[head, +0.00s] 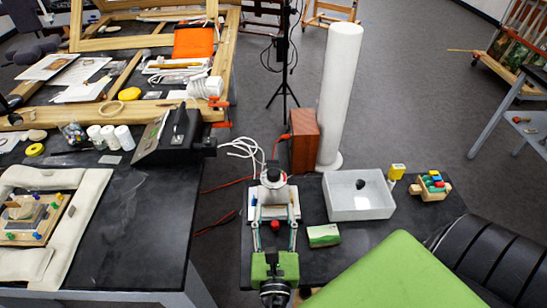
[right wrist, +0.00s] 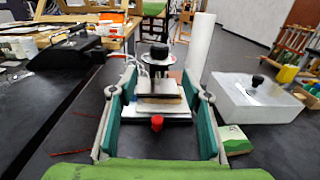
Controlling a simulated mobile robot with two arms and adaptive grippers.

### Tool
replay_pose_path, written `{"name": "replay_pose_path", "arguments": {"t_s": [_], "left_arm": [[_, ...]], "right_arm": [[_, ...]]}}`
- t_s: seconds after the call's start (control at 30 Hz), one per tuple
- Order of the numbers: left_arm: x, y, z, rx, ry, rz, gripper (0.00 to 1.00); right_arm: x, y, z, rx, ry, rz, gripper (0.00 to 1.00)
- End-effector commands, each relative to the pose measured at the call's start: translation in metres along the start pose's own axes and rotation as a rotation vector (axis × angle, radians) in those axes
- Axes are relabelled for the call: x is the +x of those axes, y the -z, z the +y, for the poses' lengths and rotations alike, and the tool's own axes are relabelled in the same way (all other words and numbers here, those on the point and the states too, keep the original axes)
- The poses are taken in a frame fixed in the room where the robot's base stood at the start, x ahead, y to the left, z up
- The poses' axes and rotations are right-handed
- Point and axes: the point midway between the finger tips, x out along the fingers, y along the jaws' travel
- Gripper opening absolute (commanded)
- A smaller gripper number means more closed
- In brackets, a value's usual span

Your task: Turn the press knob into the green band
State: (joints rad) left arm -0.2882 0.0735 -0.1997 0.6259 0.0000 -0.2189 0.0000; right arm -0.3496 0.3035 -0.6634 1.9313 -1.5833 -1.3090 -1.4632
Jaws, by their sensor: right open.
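A small press (head: 288,212) stands on the dark bench in the head view, with a pale base and a stacked plate. On top is a black knob (head: 272,175) over a pale round dial; both show in the right wrist view as the knob (right wrist: 159,52) and dial (right wrist: 158,67). A green band cannot be made out. A red knob or button (right wrist: 157,122) is low at the press's front. My right gripper (head: 275,218) is open and empty, in front of the press, its fingers pointing towards it. No contact with the black knob shows. My left gripper is out of view.
A white box (head: 345,208), a green-and-white block (head: 324,235) and a wooden tray of coloured pieces (head: 428,190) are to the right. A brown box (head: 304,140) and tall white roll (head: 340,90) stand behind. A cluttered table (head: 140,240) is left across a gap.

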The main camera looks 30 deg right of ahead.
Motion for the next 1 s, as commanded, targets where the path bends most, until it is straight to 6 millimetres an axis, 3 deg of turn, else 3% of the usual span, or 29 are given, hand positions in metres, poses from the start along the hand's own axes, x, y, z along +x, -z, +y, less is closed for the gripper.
{"name": "replay_pose_path", "arguments": {"t_s": [0.13, 0.23, 0.5, 0.67, 0.8, 1.0], "left_arm": [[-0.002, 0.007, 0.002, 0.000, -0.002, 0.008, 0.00], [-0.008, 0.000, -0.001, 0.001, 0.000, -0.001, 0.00], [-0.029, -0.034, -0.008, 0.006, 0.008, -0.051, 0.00], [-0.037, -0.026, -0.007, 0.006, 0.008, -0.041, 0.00], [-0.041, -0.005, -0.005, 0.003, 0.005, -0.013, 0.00], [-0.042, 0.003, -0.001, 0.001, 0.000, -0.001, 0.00]], "right_arm": [[0.005, -0.002, 0.001, -0.011, -0.005, -0.006, 0.44], [0.017, -0.004, 0.001, -0.011, -0.004, -0.008, 0.44], [0.074, -0.005, 0.001, -0.010, -0.003, -0.008, 0.44], [0.105, -0.005, 0.001, -0.010, -0.003, -0.007, 0.44], [0.124, -0.003, 0.001, -0.009, -0.003, -0.004, 0.44], [0.137, -0.001, 0.001, -0.008, -0.003, -0.003, 0.44]]}}
